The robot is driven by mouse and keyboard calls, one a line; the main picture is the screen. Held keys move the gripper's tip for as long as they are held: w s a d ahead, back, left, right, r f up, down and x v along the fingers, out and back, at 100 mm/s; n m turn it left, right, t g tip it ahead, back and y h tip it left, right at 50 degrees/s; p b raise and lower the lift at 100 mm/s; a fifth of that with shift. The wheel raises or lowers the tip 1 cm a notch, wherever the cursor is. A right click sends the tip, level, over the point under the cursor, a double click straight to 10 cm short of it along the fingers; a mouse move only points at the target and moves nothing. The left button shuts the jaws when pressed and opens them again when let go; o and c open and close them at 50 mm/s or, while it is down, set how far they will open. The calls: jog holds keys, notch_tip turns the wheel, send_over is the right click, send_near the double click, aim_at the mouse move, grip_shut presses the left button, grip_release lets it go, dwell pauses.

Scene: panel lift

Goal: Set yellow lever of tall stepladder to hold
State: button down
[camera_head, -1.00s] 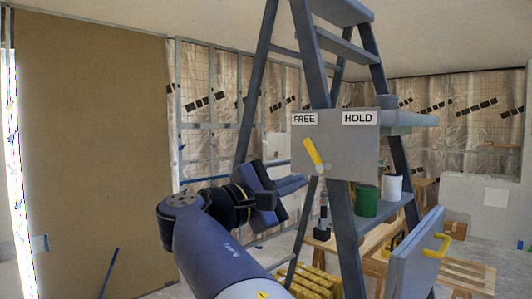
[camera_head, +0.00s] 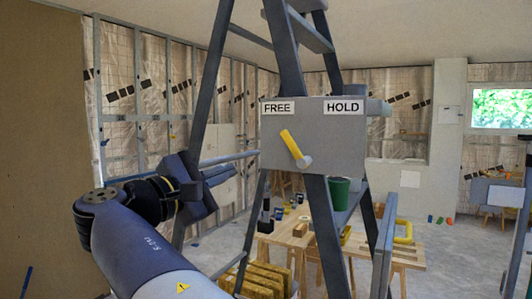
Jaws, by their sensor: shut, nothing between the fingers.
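The tall stepladder (camera_head: 318,215) stands in front of me with a grey panel (camera_head: 335,150) fixed across it. The panel has a FREE label (camera_head: 277,107) at upper left and a HOLD label (camera_head: 344,107) at upper right. The yellow lever (camera_head: 290,144) leans up and left from its pale pivot, toward FREE. My gripper (camera_head: 222,174) is shut and empty. It shows to the left of the panel and a little lower than the lever, apart from the lever in the picture. Its distance in depth from the panel is unclear.
A green can (camera_head: 338,192) stands on the ladder's shelf behind the panel's lower edge. Wooden tables (camera_head: 290,238) and stacked yellow bars (camera_head: 262,278) lie behind the ladder. Open floor shows at right.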

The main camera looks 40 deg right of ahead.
aim_at(285, 137)
jog(key=shift+s+d+r+p, duration=0.2)
jog(key=shift+d+r+p, duration=0.5)
jog(key=shift+d, duration=1.15)
jog(key=shift+s+d+r+p, duration=0.15)
jog(key=shift+d+r+p, duration=0.55)
jog(key=shift+d, duration=1.1)
jog(key=shift+s+d+r+p, duration=0.2)
jog(key=shift+d+r+p, duration=0.45)
jog(key=shift+d, duration=1.2)
